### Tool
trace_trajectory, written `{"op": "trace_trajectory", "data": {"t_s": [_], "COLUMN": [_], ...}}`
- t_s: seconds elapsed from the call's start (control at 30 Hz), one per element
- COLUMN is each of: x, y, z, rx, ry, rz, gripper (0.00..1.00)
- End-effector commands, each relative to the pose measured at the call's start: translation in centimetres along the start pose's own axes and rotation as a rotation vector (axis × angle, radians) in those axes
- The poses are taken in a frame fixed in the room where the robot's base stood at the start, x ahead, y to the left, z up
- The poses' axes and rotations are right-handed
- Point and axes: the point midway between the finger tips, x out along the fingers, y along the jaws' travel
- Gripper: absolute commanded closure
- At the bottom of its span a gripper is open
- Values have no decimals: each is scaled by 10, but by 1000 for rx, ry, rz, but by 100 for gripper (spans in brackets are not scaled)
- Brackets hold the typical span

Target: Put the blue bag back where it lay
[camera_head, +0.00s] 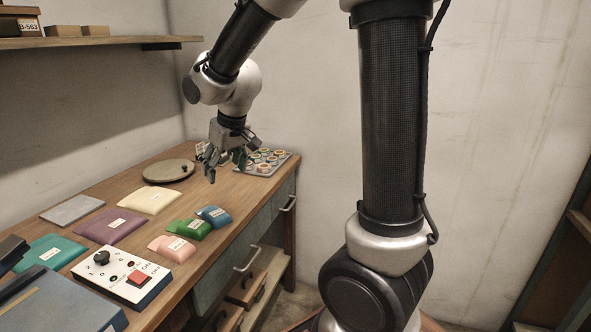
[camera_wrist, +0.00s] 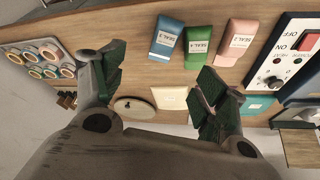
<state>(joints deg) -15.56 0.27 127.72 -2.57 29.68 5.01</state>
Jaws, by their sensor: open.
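The blue bag (camera_head: 214,215) lies flat on the wooden bench near its front edge, at the right end of a row with the green bag (camera_head: 189,228) and the pink bag (camera_head: 173,248). The blue bag also shows whole in the wrist view (camera_wrist: 167,38), its white label visible. My gripper (camera_head: 223,166) is open and empty above the bench, behind the blue bag and apart from it.
Cream (camera_head: 149,201), purple (camera_head: 111,226) and teal (camera_head: 49,252) bags lie to the left. A switch box (camera_head: 121,278) stands in front.

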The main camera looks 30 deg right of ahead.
Motion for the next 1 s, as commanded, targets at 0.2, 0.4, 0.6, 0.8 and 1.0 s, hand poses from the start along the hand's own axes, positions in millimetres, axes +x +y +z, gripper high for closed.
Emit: {"op": "trace_trajectory", "data": {"t_s": [0.2, 0.4, 0.6, 0.8, 1.0], "x": [-92, -147, -163, -164, -164], "y": [44, 61, 61, 61, 61], "z": [81, 177, 227, 234, 233], "rx": [89, 167, 203, 208, 207], "ry": [7, -6, -14, -17, -16], "rz": [38, 66, 78, 78, 78], "gripper": [27, 27, 27, 27, 27]}}
